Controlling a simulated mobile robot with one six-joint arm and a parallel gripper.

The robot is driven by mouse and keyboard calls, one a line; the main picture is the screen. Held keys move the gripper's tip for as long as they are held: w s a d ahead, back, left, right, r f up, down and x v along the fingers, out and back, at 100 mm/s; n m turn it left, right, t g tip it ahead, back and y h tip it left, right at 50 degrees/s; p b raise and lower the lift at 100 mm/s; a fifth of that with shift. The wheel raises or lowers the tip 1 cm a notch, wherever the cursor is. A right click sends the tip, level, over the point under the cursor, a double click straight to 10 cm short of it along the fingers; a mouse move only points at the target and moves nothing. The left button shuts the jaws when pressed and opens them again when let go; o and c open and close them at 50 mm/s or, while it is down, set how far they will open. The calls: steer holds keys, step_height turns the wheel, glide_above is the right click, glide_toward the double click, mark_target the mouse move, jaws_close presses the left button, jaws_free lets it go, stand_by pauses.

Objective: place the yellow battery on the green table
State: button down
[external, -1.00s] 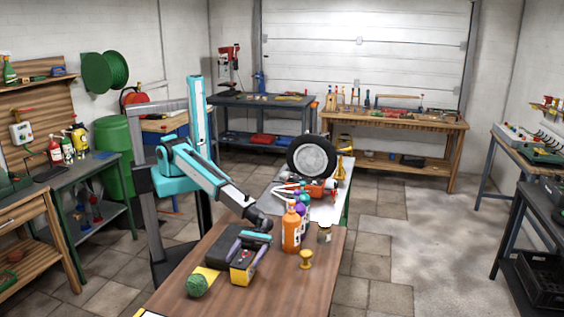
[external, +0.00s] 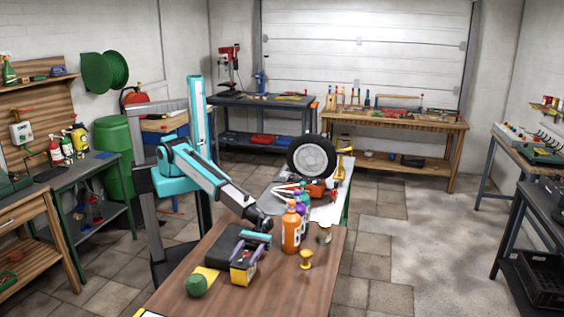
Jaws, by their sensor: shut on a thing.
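The yellow battery (external: 243,272) is a boxy block with a yellow lower part, a dark upper part and purple edges. It stands upright at the middle of the brown wooden table (external: 290,295). My gripper (external: 257,240), with teal fingers, points down at the battery's top and is shut on it. The fingertip contact is too small to see clearly. A workbench with green legs (external: 75,222) and a dark top stands at the left. Another table (external: 328,210) with a light top and a green leg stands behind the brown one. I cannot tell which is the green table.
A black case (external: 222,246) sits left of the battery. A green ball (external: 197,286) lies in front of it. An orange bottle (external: 291,230), a yellow spool-like piece (external: 306,259) and a jar (external: 324,234) stand to the right. A wheel (external: 311,157) and tools crowd the light-topped table.

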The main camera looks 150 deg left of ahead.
step_height(320, 180, up, 28)
steer(key=b, duration=0.4)
stand_by(1.1)
stand_by(0.6)
